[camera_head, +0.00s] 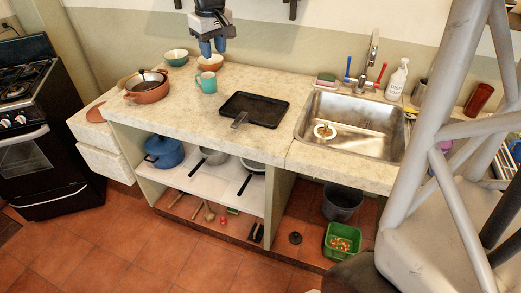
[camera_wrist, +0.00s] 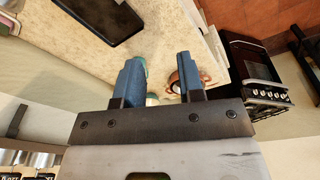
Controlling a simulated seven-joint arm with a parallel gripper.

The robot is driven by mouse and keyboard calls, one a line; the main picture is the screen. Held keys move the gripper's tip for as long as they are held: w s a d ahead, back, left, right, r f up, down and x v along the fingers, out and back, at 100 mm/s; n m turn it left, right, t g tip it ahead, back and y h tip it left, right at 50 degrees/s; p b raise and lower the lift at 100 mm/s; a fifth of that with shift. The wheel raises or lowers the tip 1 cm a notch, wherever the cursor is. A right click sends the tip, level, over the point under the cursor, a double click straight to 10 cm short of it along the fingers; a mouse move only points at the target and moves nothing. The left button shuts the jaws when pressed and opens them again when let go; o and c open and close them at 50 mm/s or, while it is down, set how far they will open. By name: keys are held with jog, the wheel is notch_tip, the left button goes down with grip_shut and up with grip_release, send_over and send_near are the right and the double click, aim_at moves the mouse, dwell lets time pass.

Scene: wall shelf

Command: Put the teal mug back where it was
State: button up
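The teal mug (camera_head: 208,83) stands upright on the counter (camera_head: 185,115), left of the black tray, with its handle toward the left. My gripper (camera_head: 213,49) is above the back of the counter, higher than the mug and apart from it. Its two blue fingers are spread with an empty gap between them, as the wrist view also shows (camera_wrist: 158,85). In the wrist view a teal edge, probably the mug (camera_wrist: 145,66), is mostly hidden behind one finger. A wall shelf is not clearly visible in the head view.
A teal bowl (camera_head: 175,57) and an orange-brown bowl (camera_head: 210,63) stand near the wall behind the mug. A terracotta pot (camera_head: 148,93) is to the left. The black tray (camera_head: 254,109) and sink (camera_head: 355,126) are to the right. Dark brackets (camera_head: 293,9) show on the wall.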

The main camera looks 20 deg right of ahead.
jog(key=s+f+m, duration=0.2)
jog(key=s+f, duration=0.3)
jog(key=s, duration=1.2)
jog(key=s+f+m+t, duration=0.1)
jog(key=s+f, duration=0.3)
jog(key=s, duration=1.3)
jog(key=shift+s+a+f+m, duration=0.3)
jog(key=shift+s+f+m, duration=0.1)
jog(key=shift+m, duration=0.1)
